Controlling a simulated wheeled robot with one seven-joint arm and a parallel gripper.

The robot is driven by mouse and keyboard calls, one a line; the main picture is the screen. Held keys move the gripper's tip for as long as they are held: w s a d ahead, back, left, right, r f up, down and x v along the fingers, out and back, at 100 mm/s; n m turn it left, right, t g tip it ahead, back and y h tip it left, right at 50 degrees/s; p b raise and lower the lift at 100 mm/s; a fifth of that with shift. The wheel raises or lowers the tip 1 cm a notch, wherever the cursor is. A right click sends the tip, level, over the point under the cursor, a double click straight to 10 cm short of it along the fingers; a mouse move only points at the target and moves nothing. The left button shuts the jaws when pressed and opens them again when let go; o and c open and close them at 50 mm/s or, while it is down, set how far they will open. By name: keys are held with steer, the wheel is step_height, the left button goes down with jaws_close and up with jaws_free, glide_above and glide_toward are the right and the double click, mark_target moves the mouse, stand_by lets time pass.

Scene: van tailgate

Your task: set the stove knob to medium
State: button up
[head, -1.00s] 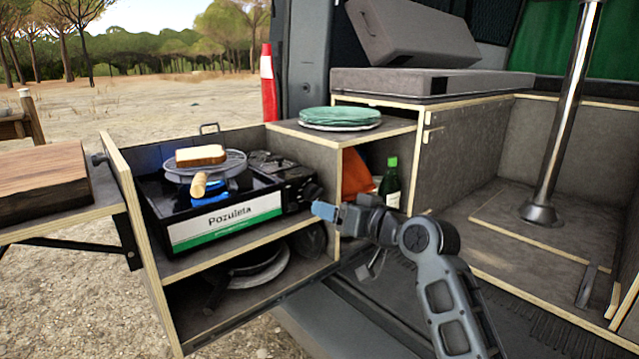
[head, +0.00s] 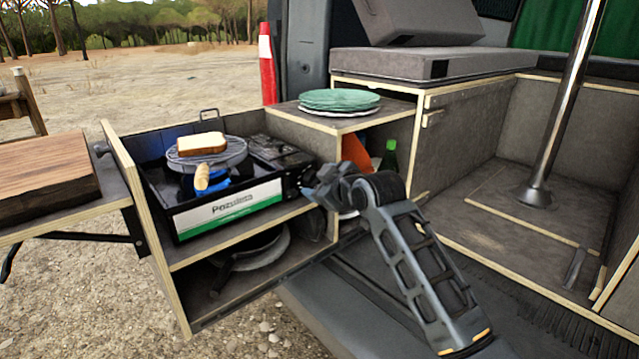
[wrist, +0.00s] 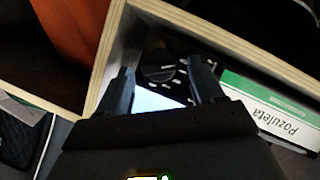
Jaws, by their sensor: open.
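The camping stove (head: 285,155) is a black unit with a white and green "Pozuleta" front panel, standing on the upper shelf of the pull-out drawer. Its round dark knob (wrist: 160,62) shows in the wrist view on a black face with white marks. I cannot read its setting. My gripper (wrist: 163,90) is open, with one finger on either side of the knob in that view; I cannot tell whether they touch it. In the head view my gripper (head: 312,192) is at the stove's right end and hides the knob.
Bread (head: 200,144) sits on a round grill (head: 222,160) over the burner, with a wooden handle pointing forward and blue below. A wooden divider edge (wrist: 108,50) runs close beside the fingers. Green plates (head: 340,100) and a green bottle (head: 389,158) are nearby.

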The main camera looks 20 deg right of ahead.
steer(key=shift+w, duration=0.3)
steer(key=shift+f, duration=0.1)
steer(key=shift+c, duration=0.5)
steer(key=c, duration=1)
steer(key=shift+o, duration=0.2)
steer(key=shift+p, duration=0.3)
steer(key=shift+r+m+g+y+p, duration=0.2)
steer(key=shift+m+g+y+p, duration=0.1)
steer(key=shift+m+y+p, duration=0.3)
steer(key=shift+d+m+y+p, duration=0.2)
steer(key=shift+m+y+p, duration=0.2)
steer(key=shift+m+p, duration=0.45)
steer(key=m+y, duration=0.1)
steer(key=m+g+y, duration=0.1)
steer(key=m, duration=0.1)
steer(key=m+y, duration=0.1)
steer(key=shift+w+d+f+m, duration=0.15)
steer(key=shift+d+m, duration=0.1)
